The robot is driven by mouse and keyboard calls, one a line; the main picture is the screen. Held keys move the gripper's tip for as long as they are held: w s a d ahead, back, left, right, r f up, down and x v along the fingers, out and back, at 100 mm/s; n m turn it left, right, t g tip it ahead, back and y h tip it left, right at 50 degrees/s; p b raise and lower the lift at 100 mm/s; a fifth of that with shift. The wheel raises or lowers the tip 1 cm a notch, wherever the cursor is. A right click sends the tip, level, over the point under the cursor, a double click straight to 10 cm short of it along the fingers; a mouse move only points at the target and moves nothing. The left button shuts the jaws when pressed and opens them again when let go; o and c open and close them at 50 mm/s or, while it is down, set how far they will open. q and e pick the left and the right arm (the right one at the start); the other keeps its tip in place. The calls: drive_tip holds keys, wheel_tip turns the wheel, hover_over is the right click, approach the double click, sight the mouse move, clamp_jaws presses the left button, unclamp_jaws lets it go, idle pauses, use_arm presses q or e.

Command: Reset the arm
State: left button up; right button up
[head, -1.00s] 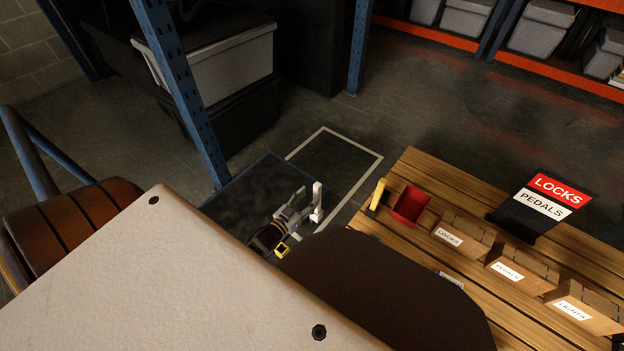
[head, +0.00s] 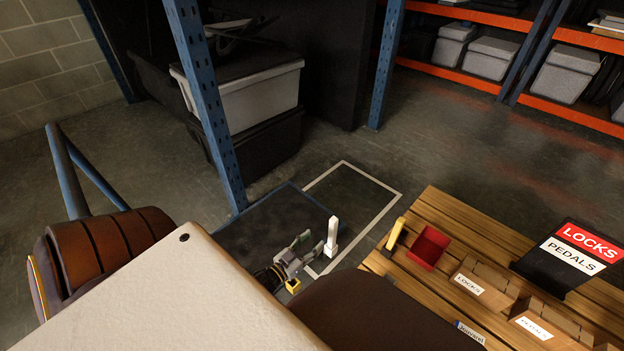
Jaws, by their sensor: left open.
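My left gripper (head: 297,248) shows near the lower middle of the head view, with grey fingers and a yellow part by its wrist. It is open, and I see nothing held in it. It is over the dark mat area on the floor, left of the wooden table (head: 440,208). Most of the left arm is hidden behind my own pale body panel. My right gripper is not in view.
On the table are a red bin (head: 429,247), a yellow-handled item (head: 395,233), cardboard boxes marked LOCKS (head: 470,284) and PEDALS (head: 536,328), and a black LOCKS/PEDALS sign (head: 577,255). A blue rack post (head: 205,100) stands behind left. A white-outlined floor rectangle (head: 372,178) is empty.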

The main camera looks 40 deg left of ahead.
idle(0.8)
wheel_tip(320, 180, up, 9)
drive_tip(key=p, duration=0.9)
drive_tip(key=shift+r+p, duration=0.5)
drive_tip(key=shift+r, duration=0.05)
